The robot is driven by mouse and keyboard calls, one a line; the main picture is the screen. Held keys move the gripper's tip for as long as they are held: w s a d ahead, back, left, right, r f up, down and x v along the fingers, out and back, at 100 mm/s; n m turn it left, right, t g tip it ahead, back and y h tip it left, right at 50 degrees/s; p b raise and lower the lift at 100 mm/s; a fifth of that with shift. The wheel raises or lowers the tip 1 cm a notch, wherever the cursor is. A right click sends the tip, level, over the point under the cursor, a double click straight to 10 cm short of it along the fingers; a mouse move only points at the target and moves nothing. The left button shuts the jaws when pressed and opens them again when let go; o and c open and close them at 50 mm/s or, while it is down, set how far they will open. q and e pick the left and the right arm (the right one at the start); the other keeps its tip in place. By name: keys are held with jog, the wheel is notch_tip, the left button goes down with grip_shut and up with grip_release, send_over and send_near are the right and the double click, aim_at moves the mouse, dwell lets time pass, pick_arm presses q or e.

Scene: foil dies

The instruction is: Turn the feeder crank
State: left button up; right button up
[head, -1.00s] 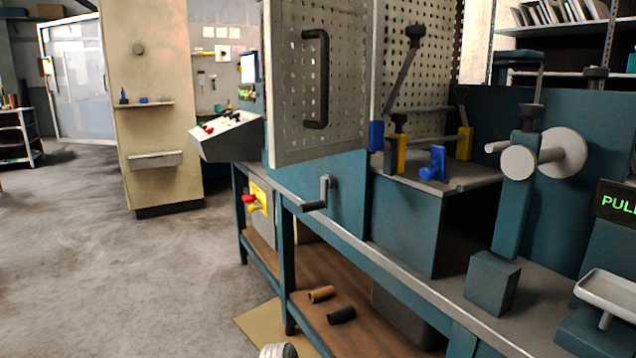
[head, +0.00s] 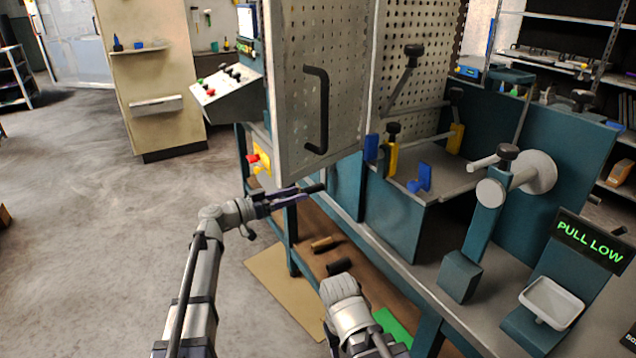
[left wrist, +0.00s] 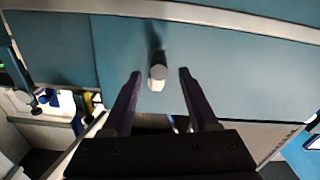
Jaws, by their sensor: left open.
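The feeder crank's dark handle (head: 314,188) sticks out from the teal front of the bench, below the perforated door. In the left wrist view the crank handle (left wrist: 158,72) is seen nearly end-on, with a pale grey tip. My left gripper (head: 298,193) is at the crank, its purple fingers open. In the left wrist view my left gripper (left wrist: 160,76) has one finger on each side of the handle, with a gap at both sides. The crank's arm is mostly hidden behind the gripper and handle.
The perforated door (head: 296,110) with a black pull handle (head: 317,110) stands just above the crank. A red and yellow switch (head: 258,163) is left of it. A brown roll (head: 325,243) and a dark roll (head: 338,267) lie on the lower shelf. Open floor lies left.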

aim_at(322, 186)
pick_arm(q)
jog(key=shift+x, duration=3.95)
grip_shut()
